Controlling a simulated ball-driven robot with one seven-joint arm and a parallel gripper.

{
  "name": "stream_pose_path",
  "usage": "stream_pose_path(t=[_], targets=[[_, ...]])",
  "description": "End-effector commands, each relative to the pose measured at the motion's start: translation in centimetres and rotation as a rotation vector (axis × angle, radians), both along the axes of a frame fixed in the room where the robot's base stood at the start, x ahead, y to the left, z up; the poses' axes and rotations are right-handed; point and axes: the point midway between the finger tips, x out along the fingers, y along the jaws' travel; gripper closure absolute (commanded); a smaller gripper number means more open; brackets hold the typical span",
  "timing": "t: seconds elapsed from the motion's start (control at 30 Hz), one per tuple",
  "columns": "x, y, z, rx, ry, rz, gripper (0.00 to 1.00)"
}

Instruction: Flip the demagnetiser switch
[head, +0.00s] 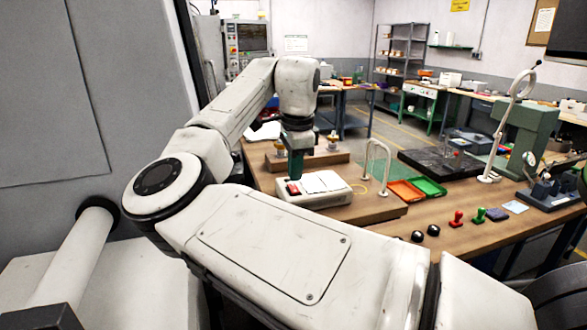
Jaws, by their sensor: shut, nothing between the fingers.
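The demagnetiser appears to be the low white box (325,198) on the wooden bench, with pale plates on its top. A red switch (293,189) sits at the left end of its top. My gripper (296,174) points down, shut and empty, just above the red switch. I cannot tell whether its fingertips touch the switch. My gripper hides part of the box's back left corner. Which way the switch is tipped is too small to tell.
A metal hoop (377,164) stands right of the box. Red (457,218) and green (479,215) stamps stand nearer the front. A wooden block with brass-coloured parts (333,157) is behind my gripper.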

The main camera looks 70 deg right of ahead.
Motion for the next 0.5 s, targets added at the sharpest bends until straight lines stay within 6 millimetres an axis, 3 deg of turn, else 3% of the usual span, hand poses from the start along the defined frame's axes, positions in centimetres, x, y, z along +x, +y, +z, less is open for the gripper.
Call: stream_pose_path(t=[0.03,0.17,0.5], targets=[[-0.2,-0.1,1.6,-0.002,0.001,-0.001,1.00],[-0.4,0.0,3.0,-0.004,-0.002,0.000,1.00],[-0.9,0.6,9.5,-0.002,-0.003,0.000,1.00]])
